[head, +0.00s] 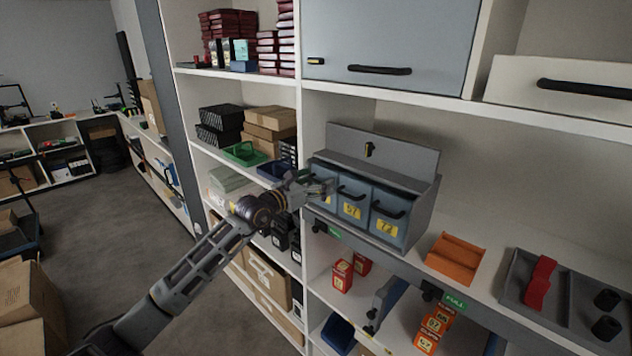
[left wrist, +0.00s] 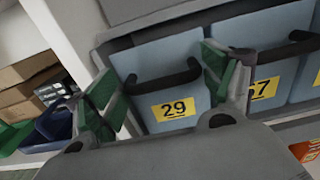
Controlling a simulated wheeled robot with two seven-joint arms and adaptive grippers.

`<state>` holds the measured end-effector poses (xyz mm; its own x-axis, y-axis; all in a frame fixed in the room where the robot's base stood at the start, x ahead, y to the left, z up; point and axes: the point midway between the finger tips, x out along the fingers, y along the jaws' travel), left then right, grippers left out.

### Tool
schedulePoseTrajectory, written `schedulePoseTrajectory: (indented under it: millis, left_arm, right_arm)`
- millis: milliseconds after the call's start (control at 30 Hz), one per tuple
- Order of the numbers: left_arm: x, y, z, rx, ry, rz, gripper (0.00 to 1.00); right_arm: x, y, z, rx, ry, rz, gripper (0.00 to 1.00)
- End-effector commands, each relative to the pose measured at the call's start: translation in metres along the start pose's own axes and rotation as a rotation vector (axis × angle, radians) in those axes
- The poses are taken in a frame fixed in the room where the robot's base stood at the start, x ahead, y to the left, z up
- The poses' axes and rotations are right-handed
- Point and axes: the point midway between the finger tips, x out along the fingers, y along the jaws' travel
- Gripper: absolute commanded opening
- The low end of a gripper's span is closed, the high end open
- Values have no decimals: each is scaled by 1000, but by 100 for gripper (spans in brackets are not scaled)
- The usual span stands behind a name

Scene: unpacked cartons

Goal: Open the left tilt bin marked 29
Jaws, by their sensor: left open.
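The grey tilt-bin unit (head: 425,188) stands on the shelf with three blue-grey bins in a row, all upright and closed. The left bin marked 29 (left wrist: 148,72) shows in the left wrist view with a yellow label (left wrist: 174,107) and a dark handle above it. The middle bin (head: 352,203) and the right bin (head: 387,212) carry yellow labels, 57 and 72. My left gripper (head: 322,188) is open in front of the left bin. Its green-padded fingers (left wrist: 165,83) stand either side of the handle. My right gripper is out of view.
An orange tray (head: 455,257) and a grey tray (head: 520,284) with red and black parts lie to the right on the same shelf. Cartons (head: 270,122) and a green bin (head: 243,153) stand on the shelves to the left. Orange boxes (head: 432,328) sit below.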

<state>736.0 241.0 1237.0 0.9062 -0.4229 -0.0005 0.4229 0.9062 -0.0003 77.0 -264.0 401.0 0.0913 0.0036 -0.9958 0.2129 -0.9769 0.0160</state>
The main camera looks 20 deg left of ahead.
Motion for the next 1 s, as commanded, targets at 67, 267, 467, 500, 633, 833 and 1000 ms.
schedulePoseTrajectory:
  millis: [67,267,467,500,633,833,1000]
  left_arm:
    - [0,0,0,0,0,0,82]
    - [0,0,0,0,0,0,76]
    - [0,0,0,0,0,0,50]
    - [0,0,0,0,0,1,45]
    - [0,1,0,1,1,1,28]
    - [0,1,-1,1,0,1,26]
    - [-1,1,-2,0,-7,1,26]
  right_arm:
    - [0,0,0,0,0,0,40]
    - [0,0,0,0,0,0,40]
    - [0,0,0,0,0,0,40]
    - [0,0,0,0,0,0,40]
    - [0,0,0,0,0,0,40]
    - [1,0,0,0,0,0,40]
    - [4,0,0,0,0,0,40]
